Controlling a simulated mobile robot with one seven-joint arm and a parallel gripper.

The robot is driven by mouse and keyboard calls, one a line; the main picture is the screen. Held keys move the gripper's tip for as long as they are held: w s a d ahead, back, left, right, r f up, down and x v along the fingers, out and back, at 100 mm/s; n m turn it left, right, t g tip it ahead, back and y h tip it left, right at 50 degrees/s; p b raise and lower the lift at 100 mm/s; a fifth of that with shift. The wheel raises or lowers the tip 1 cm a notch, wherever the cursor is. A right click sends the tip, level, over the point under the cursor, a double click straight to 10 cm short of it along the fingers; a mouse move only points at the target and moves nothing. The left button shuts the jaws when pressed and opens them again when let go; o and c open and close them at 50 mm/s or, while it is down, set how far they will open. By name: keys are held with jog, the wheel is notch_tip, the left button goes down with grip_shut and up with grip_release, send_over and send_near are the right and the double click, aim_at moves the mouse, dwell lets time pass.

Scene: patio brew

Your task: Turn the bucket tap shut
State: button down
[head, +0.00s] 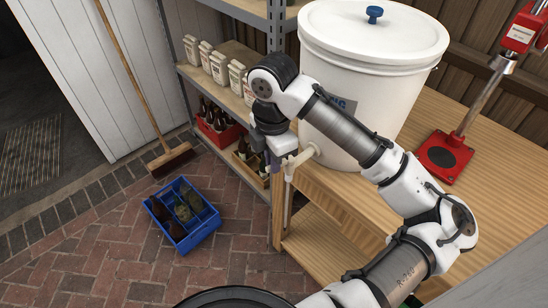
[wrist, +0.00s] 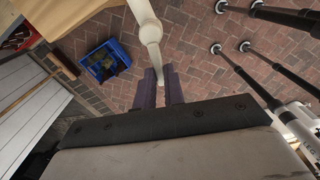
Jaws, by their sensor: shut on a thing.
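The white bucket (head: 368,85) stands on the wooden bench, its lid (head: 340,30) on. Its cream tap (head: 303,157) sticks out low at the front left, with a pale tube (head: 287,205) hanging straight down from it. My gripper (head: 277,172) is at the outer end of the tap, reaching down beside it. In the wrist view the tap (wrist: 149,33) comes in from the top, and its narrow end runs between my two purple-grey fingers (wrist: 160,88), which are shut on it. The gripper partly hides the tap's handle, so I cannot tell its exact angle.
A red bench capper (head: 440,158) stands at the bench's right. A blue crate with bottles (head: 184,236) is on the brick floor (head: 120,265). A broom (head: 135,90) leans against the white door. Shelves with cartons (head: 220,68) and a red bottle crate (head: 215,135) stand behind my arm.

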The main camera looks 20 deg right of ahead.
jog(key=shift+w+d+m+p, duration=0.45)
jog(key=shift+w+m+p, duration=0.5)
jog(key=shift+m, duration=1.55)
jog(key=shift+w+d+m+p, duration=0.55)
jog(key=shift+m+p, duration=0.65)
jog(key=shift+m, duration=1.3)
jog(key=shift+w+d+m+p, duration=0.35)
jog(key=shift+w+m+p, duration=0.65)
jog(key=shift+m, duration=1.5)
jog(key=shift+s, duration=0.1)
jog(key=c, duration=1.5)
grip_release()
notch_tip(320, 180, up, 14)
jog(key=shift+f+b, duration=0.1)
jog(key=shift+b, duration=0.65)
